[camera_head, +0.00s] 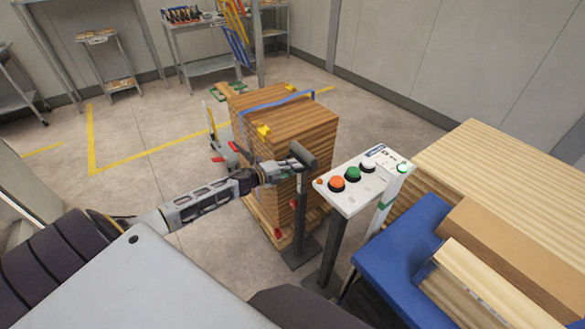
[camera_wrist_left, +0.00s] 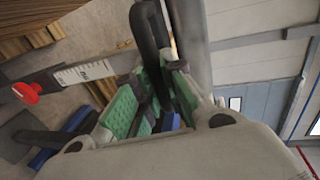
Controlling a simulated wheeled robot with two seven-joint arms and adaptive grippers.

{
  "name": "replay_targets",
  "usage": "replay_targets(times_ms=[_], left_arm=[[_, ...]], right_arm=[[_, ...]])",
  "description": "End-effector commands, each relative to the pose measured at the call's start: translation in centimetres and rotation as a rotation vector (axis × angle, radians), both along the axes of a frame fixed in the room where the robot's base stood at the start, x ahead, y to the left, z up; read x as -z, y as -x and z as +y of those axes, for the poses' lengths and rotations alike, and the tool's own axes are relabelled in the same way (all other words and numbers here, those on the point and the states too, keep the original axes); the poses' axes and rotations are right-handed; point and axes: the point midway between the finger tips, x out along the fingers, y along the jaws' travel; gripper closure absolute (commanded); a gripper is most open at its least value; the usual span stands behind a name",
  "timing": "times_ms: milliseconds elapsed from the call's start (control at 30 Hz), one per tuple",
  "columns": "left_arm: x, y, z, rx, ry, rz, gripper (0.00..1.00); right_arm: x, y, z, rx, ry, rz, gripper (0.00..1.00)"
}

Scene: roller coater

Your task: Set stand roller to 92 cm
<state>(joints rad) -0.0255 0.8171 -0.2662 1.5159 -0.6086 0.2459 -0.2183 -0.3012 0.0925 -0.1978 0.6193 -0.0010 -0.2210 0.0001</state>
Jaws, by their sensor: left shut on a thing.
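The stand roller (camera_head: 302,154) is a dark roller on top of a thin upright post (camera_head: 300,215) with a flat dark base on the floor. My left gripper (camera_head: 275,172) reaches in from the left and is at the roller end of the stand. In the left wrist view, the green pads of my left gripper (camera_wrist_left: 152,100) are closed on a dark bar-like part of the stand (camera_wrist_left: 150,45). That view also shows the post with a white scale (camera_wrist_left: 85,73) and a red knob (camera_wrist_left: 27,92). The scale's numbers are too small to read. My right gripper is out of view.
A strapped stack of wooden boards (camera_head: 285,125) stands just behind the stand. A control panel (camera_head: 365,180) with orange, green and white buttons stands to its right. A blue machine part (camera_head: 400,255) and wooden boards fill the right side.

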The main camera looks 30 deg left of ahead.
Motion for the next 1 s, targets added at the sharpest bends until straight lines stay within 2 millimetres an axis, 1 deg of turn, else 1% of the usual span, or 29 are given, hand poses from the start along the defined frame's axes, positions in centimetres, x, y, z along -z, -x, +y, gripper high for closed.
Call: replay_targets(times_ms=[33,100,133,200,300,600,733,1000], left_arm=[[-0.8,-0.4,0.2,-0.004,0.001,-0.012,1.0],[-0.8,-0.4,0.2,-0.004,0.001,-0.012,1.0],[-0.8,-0.4,0.2,-0.004,0.001,-0.012,0.86],[-0.7,-0.4,0.2,-0.004,0.001,-0.012,0.77],[-0.5,-0.3,0.2,-0.003,0.0,-0.008,0.66],[-0.1,-0.1,0.1,-0.002,0.0,-0.003,0.66],[-0.1,0.1,0.1,-0.002,-0.001,-0.001,0.66],[-0.1,1.0,0.5,-0.001,0.0,0.0,0.66]], right_arm=[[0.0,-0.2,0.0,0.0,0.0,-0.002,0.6],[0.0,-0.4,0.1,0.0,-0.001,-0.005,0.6],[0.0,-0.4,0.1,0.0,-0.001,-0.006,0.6],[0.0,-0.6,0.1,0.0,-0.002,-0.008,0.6],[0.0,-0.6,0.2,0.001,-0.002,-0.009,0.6],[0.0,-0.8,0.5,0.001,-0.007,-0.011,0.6],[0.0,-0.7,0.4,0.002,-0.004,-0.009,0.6],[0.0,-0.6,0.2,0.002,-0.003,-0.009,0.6]])
